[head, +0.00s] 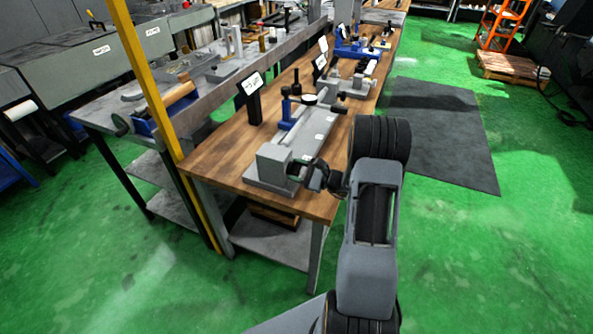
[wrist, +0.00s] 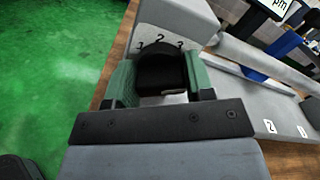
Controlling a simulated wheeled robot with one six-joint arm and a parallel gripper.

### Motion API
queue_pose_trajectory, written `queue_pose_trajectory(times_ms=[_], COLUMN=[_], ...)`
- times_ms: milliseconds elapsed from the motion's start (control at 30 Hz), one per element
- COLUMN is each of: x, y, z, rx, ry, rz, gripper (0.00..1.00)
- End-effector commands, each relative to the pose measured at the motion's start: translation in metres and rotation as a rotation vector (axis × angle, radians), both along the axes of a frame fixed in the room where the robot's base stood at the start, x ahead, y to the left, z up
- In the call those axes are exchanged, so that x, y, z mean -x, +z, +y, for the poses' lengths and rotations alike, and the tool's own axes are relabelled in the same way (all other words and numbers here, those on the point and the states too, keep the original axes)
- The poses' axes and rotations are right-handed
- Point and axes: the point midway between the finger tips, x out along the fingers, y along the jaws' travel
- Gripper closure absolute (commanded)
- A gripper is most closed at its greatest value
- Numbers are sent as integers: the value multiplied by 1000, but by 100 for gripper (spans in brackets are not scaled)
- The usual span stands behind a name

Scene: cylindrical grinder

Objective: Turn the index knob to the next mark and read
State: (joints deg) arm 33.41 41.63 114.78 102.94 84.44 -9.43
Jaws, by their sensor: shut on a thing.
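The index knob (wrist: 162,72) is black and round, on the end face of a grey block (wrist: 180,18). The marks 1, 2 and 3 (wrist: 160,39) are printed in an arc above it. My gripper (wrist: 160,78) is shut on the knob, with one green finger on each side. I cannot see a pointer on the knob, so I cannot tell which mark it points to. In the head view my gripper (head: 308,176) is at the near end of the grey fixture (head: 316,128), and the knob is hidden there.
The fixture stands on a wooden bench (head: 225,152). A black sign stand (head: 254,107) is behind it, and other fixtures (head: 355,84) are further along the bench. A yellow post (head: 150,85) rises at the left. Green floor (head: 470,250) is clear at the right.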

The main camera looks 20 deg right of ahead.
Motion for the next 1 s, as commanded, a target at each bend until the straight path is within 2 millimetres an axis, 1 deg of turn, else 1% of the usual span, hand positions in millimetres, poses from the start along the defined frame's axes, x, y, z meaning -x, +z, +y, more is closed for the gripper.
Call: queue_pose_trajectory(times_ms=[200, 400, 900, 933, 1000], x=[0, 0, 0, 0, 0], y=[0, -1, -1, -1, -1], z=[0, 0, 0, 0, 0], rx=[-77, -115, -128, -128, -128], ry=[1, 1, 1, 1, 1], rz=[73, 108, 120, 120, 120], gripper=[75, 75, 75, 50, 44])
